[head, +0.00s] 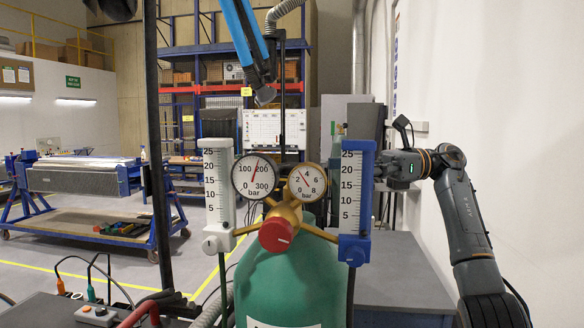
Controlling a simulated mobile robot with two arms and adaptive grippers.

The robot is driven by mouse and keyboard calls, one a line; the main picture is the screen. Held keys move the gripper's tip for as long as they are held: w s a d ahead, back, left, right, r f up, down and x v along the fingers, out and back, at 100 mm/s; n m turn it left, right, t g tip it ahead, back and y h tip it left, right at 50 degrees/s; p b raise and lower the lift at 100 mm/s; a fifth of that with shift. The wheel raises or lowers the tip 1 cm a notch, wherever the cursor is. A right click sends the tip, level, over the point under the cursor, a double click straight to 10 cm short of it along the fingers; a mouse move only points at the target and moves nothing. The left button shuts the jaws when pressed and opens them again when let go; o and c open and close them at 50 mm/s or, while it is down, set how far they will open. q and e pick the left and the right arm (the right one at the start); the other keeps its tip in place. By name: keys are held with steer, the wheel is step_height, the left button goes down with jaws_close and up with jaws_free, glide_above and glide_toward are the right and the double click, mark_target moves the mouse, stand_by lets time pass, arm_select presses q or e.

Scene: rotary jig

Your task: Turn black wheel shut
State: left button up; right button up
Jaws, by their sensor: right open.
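My right gripper (381,171) reaches in from the right, with its fingers pointing left. Its fingertips are at the right edge of the blue flowmeter (354,252), which partly hides them. The gripper is open, and I see nothing held in it. I cannot make out a black wheel; it may be hidden behind the regulator parts. A green gas cylinder (290,280) stands upright in front, with a brass regulator (290,212) on top. A red knob (276,235) faces me at its middle. My left gripper is not in view.
A white flowmeter (217,245) and two round gauges (255,177) (307,182) crowd the regulator. A grey table (405,285) stands behind at right, beside a white wall. A dark post (157,150) stands at left.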

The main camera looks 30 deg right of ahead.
mark_target(293, 164)
steer(key=p+x, duration=0.2)
steer(key=x, duration=0.7)
steer(key=shift+a, duration=0.35)
steer(key=shift+w+a+p, duration=0.2)
steer(key=shift+a+p, duration=0.1)
steer(key=shift+a, duration=0.1)
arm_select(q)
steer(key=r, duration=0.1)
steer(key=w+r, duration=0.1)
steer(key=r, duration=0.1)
arm_select(e)
steer(key=c, duration=1.2)
steer(key=m+t+b, duration=0.1)
steer(key=t+b, duration=0.1)
steer(key=m+t+h+b, duration=0.1)
steer(key=b, duration=0.1)
steer(key=shift+s+d+f+t+h, duration=0.1)
steer(key=shift+f+t+h, duration=0.2)
steer(key=shift+f+t, duration=0.1)
steer(key=shift+r+m+t+h+b, duration=0.2)
steer(key=shift+m+t+h+b, duration=0.1)
steer(key=shift+m+t+h, duration=0.25)
steer(key=shift+r+m+t+h+b, duration=0.25)
steer(key=shift+m+t+h, duration=0.1)
steer(key=shift+m+t, duration=0.4)
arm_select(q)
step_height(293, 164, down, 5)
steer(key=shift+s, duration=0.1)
